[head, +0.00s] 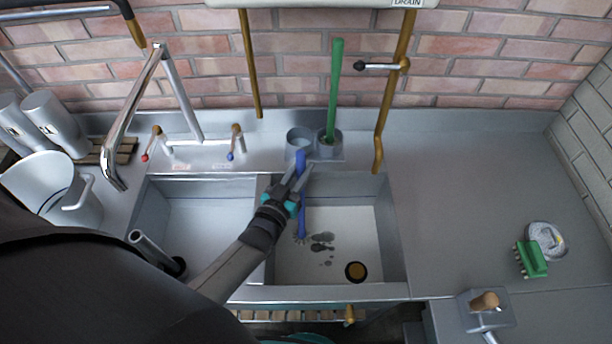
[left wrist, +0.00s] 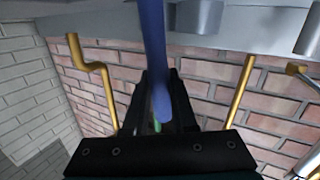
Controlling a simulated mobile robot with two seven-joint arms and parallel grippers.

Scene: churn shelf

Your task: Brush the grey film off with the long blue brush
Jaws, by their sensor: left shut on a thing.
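The long blue brush (head: 302,222) is held by my left gripper (head: 298,178) over the right sink basin. Its handle end shows above the fingers, and its lower end reaches down to the basin floor, beside the film. In the left wrist view the blue handle (left wrist: 154,60) runs between the fingers of the left gripper (left wrist: 158,100). The grey film (head: 322,242) shows as several dark patches on the pale floor of the right basin (head: 350,220), just right of the brush's lower end. My right gripper is not in view.
A round drain (head: 355,271) lies near the basin's front. A long green brush (head: 335,90) stands in a holder cup (head: 328,146) behind the basin. A brass pipe (head: 379,130) hangs at the back right.

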